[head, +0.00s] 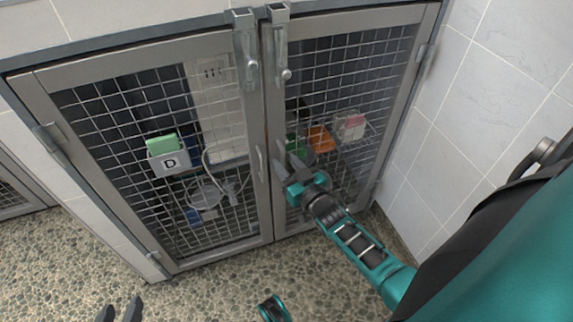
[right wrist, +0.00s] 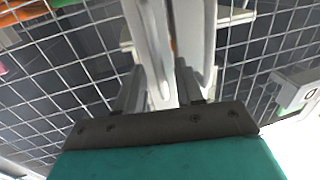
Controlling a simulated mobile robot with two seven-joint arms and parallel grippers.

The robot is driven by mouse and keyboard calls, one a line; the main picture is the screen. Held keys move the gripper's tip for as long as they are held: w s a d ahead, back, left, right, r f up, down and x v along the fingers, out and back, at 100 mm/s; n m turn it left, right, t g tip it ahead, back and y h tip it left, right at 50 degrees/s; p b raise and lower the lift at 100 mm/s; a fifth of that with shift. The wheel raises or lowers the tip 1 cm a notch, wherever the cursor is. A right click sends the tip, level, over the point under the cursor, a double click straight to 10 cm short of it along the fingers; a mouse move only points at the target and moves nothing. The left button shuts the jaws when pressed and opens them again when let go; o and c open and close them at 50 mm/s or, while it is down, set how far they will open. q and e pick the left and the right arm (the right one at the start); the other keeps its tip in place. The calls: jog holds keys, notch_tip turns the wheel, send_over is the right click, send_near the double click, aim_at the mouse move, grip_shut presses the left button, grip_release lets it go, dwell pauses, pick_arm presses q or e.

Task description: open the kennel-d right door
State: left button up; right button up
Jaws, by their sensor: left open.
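The kennel has two mesh doors in grey metal frames. The right door (head: 392,112) looks shut, and so does the left door (head: 100,165). A metal latch with a round knob (head: 286,74) sits at the top of the right door's inner edge. My right gripper (head: 289,166) is at that edge, at about mid-height, with its fingers apart. In the right wrist view, pale upright bars (right wrist: 158,60) show between its fingers; contact is unclear. The right door's handle is not clearly visible. My left gripper (head: 120,311) is open and empty, low at the left.
A second latch (head: 250,66) tops the left door, whose handle (head: 260,163) stands by the centre. A bin marked D (head: 169,162) hangs on the left door. Orange (head: 320,139) and pink (head: 353,121) items show behind the right mesh. A tiled wall (head: 500,80) stands close at the right.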

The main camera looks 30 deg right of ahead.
jog(key=shift+c, duration=0.4)
grip_shut()
dwell(0.9)
